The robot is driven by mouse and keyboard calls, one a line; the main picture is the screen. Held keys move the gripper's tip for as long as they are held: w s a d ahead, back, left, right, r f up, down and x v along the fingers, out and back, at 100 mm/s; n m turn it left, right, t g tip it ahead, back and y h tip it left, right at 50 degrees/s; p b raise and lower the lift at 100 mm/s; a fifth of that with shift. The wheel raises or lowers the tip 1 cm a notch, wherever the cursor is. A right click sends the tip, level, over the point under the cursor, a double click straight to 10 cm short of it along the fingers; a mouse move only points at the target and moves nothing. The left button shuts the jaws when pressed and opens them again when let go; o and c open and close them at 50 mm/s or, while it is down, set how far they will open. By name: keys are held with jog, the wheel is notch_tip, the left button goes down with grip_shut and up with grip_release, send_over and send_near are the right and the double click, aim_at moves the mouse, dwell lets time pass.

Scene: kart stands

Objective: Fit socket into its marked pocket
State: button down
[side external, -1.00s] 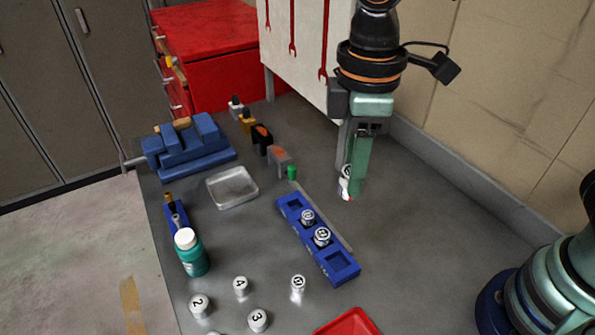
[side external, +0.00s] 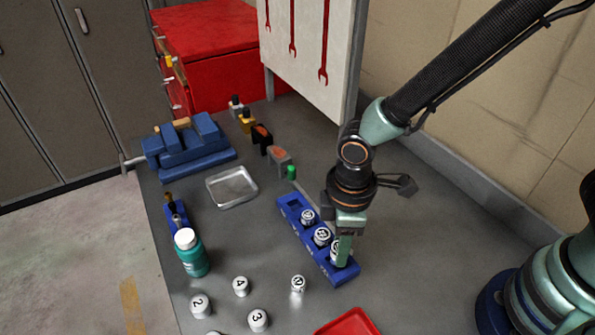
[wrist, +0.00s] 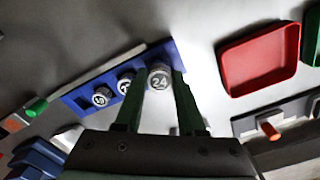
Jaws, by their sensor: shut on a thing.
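My gripper (side external: 342,243) is shut on a silver socket, marked 24 in the wrist view (wrist: 160,77). The gripper points down at the near end of the blue rail (side external: 346,275). The held socket is at the rail's near-end pocket; its lower part is hidden, so I cannot tell if it is fully seated. Two other sockets stand in the rail's middle pockets, one (side external: 307,216) farther from my gripper and one (side external: 322,236) beside it. The far-end pocket (side external: 291,202) looks empty.
A red tray (side external: 348,324) lies near the front edge. A teal bottle (side external: 192,258), a metal dish (side external: 232,187) and a blue vise (side external: 190,148) are to the left.

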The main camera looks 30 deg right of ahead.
jog(key=shift+f, duration=1.05)
jog(key=shift+f, duration=0.15)
jog(key=c, duration=0.5)
grip_release()
notch_tip(320, 180, up, 12)
jog(key=d+r+m+t, duration=0.2)
jog(key=d+r+m, duration=0.1)
jog(key=d, duration=0.4)
jog(key=w+d+r+m+t, duration=0.1)
jog(key=d+r+m, duration=0.3)
jog(key=d, duration=0.3)
jog(key=d+r+m+t, duration=0.2)
jog(key=d+r+m, duration=0.1)
jog(key=d, duration=0.4)
jog(key=shift+w+r+m+t, duration=0.3)
jog(key=shift+w+r+m, duration=0.1)
jog(key=shift+m, duration=0.4)
